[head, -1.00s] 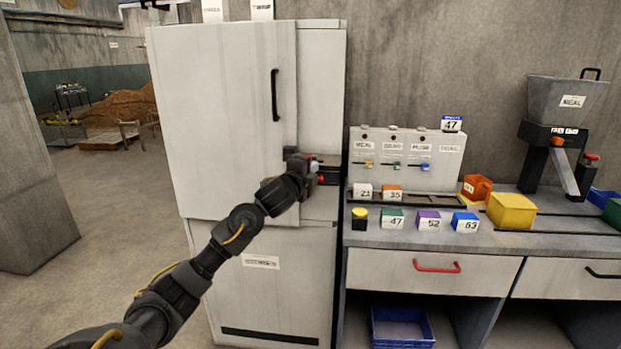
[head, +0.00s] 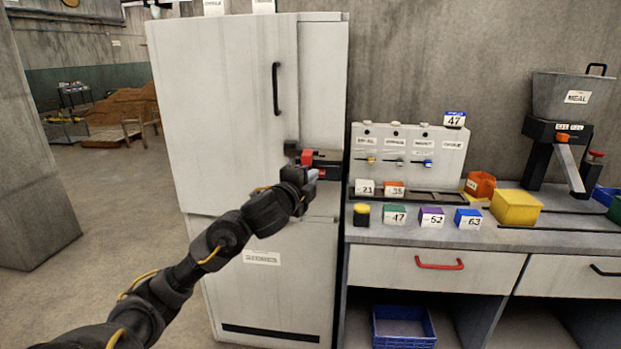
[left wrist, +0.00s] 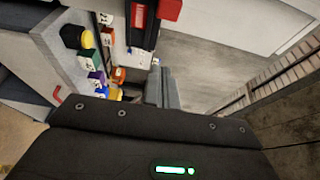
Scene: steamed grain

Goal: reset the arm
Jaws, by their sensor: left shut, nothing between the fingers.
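My left arm comes in from the lower left in the head view, and my left gripper (head: 304,176) is in front of the tall white cabinet, by its right part. It is shut with nothing held. Close by it is a red and dark device (head: 322,158), partly hidden by my gripper; I cannot tell whether they touch. A red block also shows at the top of the left wrist view (left wrist: 170,9). My right gripper is not in view.
The white cabinet (head: 220,120) has a black handle. On the counter at right are numbered blocks (head: 394,215), a labelled panel (head: 408,150), a yellow box (head: 515,207) and a hopper (head: 572,97). A blue crate (head: 402,335) sits below. Floor at left is open.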

